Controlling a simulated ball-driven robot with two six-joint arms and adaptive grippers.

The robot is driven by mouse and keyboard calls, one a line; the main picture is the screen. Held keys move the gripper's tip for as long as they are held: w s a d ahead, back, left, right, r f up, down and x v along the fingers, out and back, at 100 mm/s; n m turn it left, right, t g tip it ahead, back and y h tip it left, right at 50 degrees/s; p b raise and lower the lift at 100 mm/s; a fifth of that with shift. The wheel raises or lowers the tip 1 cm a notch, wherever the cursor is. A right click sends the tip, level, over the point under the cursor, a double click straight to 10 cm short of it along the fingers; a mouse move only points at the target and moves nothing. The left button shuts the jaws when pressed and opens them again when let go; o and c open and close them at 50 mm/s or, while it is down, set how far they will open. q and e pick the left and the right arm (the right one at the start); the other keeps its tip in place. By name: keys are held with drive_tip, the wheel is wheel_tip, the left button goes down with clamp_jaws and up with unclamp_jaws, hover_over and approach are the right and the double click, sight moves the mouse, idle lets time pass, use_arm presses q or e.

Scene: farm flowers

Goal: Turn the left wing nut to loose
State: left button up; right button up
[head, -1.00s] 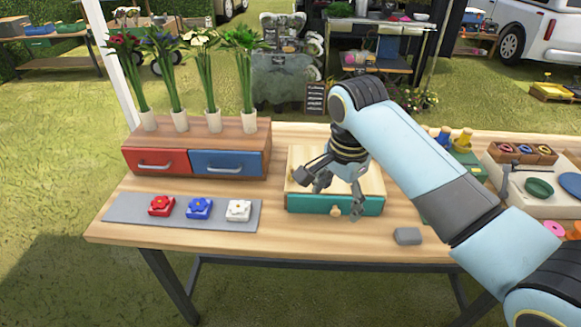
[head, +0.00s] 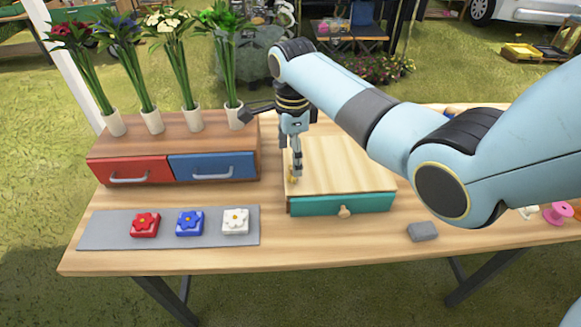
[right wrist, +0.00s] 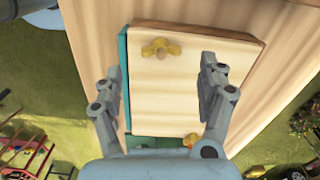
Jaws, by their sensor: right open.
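A yellow wing nut (right wrist: 160,48) lies on the wooden box top (right wrist: 165,95), its wings running left to right in the right wrist view. In the head view a small yellow part of the wing nut (head: 291,181) shows near the box's left edge, mostly covered by my right gripper (head: 295,170). My right gripper is open and points down over the box. In the right wrist view, the two fingers (right wrist: 163,72) stand wide apart, with the wing nut between and just beyond their tips. No contact shows. My left gripper is out of view.
The box has a teal drawer front (head: 330,205) with a round knob. Left are a chest (head: 175,143) with red and blue drawers, flower vases on top, and a grey mat (head: 105,233) with three flower blocks. A grey block (head: 422,232) lies right.

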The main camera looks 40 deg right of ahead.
wheel_tip(320, 180, down, 3)
drive_tip(key=shift+w+f, duration=0.1)
drive_tip(key=shift+f, duration=0.1)
wheel_tip(320, 180, down, 2)
drive_tip(key=shift+f+b, duration=0.1)
drive_tip(key=shift+b, duration=0.2)
drive_tip(key=c, duration=1.2)
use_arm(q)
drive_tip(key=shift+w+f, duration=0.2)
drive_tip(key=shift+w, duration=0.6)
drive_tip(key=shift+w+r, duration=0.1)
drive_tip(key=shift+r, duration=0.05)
